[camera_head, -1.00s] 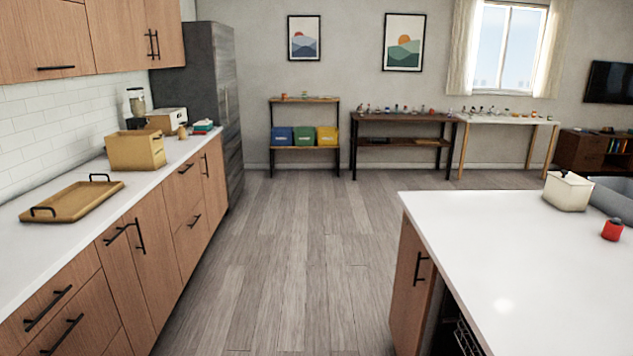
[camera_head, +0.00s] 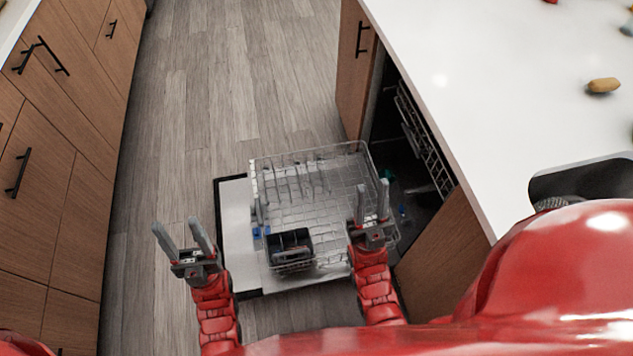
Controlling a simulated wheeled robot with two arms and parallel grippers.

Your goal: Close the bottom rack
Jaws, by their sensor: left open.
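The bottom rack (camera_head: 300,172) is a pale wire basket pulled out over the lowered dishwasher door (camera_head: 236,235). It holds a dark cutlery basket (camera_head: 290,247) near its front. The dishwasher opening (camera_head: 392,150) is in the island on the right, with an upper rack (camera_head: 425,140) inside. My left gripper (camera_head: 182,234) is open and empty, left of the door and apart from the rack. My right gripper (camera_head: 371,203) appears open, with its fingers over the rack's near right part. I cannot tell whether it touches the rack.
The white island counter (camera_head: 480,80) overhangs the opening on the right. A yellowish object (camera_head: 602,85) lies on it. Wooden cabinets (camera_head: 60,150) with black handles line the left. The wood floor (camera_head: 210,80) between is clear.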

